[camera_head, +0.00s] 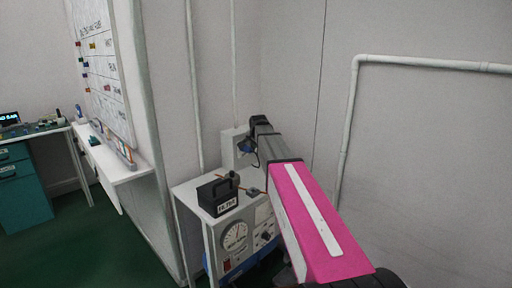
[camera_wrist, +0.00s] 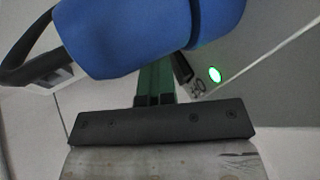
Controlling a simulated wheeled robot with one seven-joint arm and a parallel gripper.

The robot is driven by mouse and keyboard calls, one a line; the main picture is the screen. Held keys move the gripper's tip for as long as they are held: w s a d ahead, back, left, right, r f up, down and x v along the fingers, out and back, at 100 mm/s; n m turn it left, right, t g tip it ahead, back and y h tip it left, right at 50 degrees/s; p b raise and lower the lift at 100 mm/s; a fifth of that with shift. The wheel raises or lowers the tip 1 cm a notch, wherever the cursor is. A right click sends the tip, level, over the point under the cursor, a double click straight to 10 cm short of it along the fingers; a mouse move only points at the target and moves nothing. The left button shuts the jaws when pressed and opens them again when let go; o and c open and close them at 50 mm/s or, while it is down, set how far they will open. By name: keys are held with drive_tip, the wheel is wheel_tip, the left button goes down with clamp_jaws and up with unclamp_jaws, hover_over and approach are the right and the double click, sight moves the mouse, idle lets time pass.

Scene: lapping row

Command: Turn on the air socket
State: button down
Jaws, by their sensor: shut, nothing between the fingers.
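The air socket (camera_head: 229,150) is a pale grey box on the wall above the small bench, with a blue plug (camera_head: 244,146) at its front. The end of my arm is beside it and hides part of it. In the wrist view the large blue body (camera_wrist: 150,35), apparently the same plug, fills the top with a dark cable curving off left. My gripper (camera_wrist: 157,70) is shut and empty; its fingers run up to the blue body, which covers their tips. I cannot tell whether they touch. A bright green light (camera_wrist: 215,75) shows on a grey face right of the fingers.
Below the socket, a bench (camera_head: 185,192) carries a black box (camera_head: 217,197) with a handle; a dial gauge (camera_head: 235,236) is on the front beneath. Conduits (camera_head: 194,90) run down the wall. A white partition (camera_head: 150,120) stands left; the right wall is bare except for a pipe (camera_head: 352,110).

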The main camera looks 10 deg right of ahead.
drive_tip(key=s+d+r, duration=0.2)
drive_tip(key=s+r, duration=0.5)
drive_tip(key=s, duration=0.2)
drive_tip(key=shift+s+d+r, duration=0.3)
drive_tip(key=shift+s, duration=0.1)
idle(0.4)
